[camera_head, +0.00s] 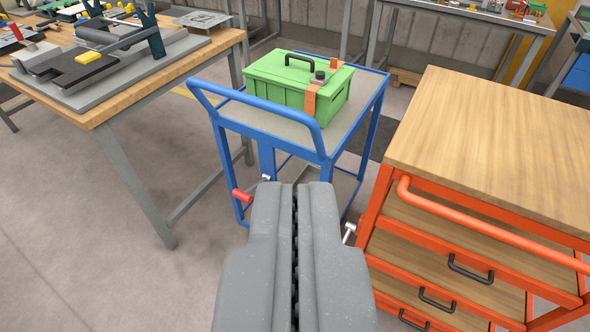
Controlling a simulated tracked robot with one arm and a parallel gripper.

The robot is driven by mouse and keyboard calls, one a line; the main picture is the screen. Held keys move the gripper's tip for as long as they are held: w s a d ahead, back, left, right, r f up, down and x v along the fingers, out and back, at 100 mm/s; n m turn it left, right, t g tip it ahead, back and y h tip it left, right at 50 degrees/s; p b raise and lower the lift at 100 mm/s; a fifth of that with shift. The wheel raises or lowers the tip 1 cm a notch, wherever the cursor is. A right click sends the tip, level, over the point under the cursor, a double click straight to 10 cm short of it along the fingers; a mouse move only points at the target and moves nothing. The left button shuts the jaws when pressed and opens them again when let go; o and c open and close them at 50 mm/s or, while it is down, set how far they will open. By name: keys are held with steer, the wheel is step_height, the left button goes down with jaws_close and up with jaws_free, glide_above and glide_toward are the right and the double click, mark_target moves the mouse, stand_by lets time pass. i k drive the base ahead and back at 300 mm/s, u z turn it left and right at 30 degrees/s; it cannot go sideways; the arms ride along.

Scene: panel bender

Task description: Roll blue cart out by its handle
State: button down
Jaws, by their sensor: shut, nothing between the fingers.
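The blue cart (369,105) stands ahead, between a workbench on the left and an orange drawer cabinet on the right. Its blue bar handle (256,102) rises at the near end of the top and faces me. A green box (292,84) with an orange strap and a black grip sits on the cart's top. A red-tipped lever (243,195) sticks out low on the cart's near side. My gripper (296,186) is shut and empty. It shows in front of the cart, below the handle in the picture, and hides part of the cart's lower frame.
The workbench (215,47) at left holds a fixture plate. The orange cabinet (375,220) with a wooden top, orange bar and several drawers is close on the right. More tables (480,15) stand at the back. Grey floor (110,250) is open at the lower left.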

mark_target(273, 124)
steer(key=u, duration=0.05)
steer(key=k, duration=0.65)
steer(key=u, duration=0.1)
steer(key=i, duration=1.25)
steer(key=u, duration=0.6)
